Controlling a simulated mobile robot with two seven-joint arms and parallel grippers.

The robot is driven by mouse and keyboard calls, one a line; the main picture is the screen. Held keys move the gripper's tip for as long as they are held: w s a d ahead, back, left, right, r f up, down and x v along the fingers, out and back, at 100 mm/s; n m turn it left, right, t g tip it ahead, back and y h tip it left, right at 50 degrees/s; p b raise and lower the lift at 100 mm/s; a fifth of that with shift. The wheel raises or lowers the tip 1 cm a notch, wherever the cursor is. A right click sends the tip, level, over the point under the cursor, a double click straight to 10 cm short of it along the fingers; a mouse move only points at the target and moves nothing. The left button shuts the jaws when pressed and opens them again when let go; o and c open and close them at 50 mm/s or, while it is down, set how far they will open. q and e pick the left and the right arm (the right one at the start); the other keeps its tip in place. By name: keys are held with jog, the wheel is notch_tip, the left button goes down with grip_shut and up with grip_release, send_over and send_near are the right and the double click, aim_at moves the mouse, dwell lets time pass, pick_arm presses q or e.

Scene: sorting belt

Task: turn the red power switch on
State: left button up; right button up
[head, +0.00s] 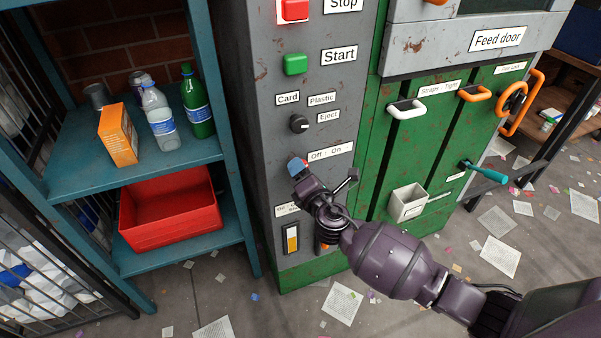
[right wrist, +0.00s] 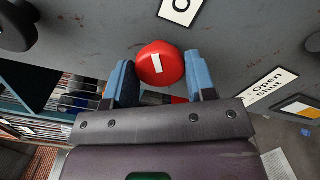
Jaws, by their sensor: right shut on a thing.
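The red power switch (right wrist: 158,63) is a round red knob with a short white mark on its face. In the right wrist view the mark stands nearly upright, tilted slightly. My right gripper (right wrist: 160,80) is shut on the knob, one blue finger at each side of it. In the head view my right gripper (head: 298,165) is at the grey panel, just left of and below the "Off - On" label (head: 331,151), and it hides most of the switch. My left gripper is not in view.
A green button (head: 295,64) and a black selector knob (head: 299,123) sit above on the panel. A teal shelf (head: 70,150) holds bottles and a red bin (head: 170,215) at left.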

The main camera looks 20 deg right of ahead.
jog(key=m+b, duration=0.1)
jog(key=m, duration=0.5)
jog(key=shift+f, duration=0.1)
dwell(0.6)
jog(key=o, duration=0.9)
jog(key=s, duration=1.1)
jog(key=shift+d+p, duration=0.15)
jog(key=shift+p, duration=0.15)
jog(key=shift+w+m, duration=0.1)
jog(key=shift+m, duration=0.2)
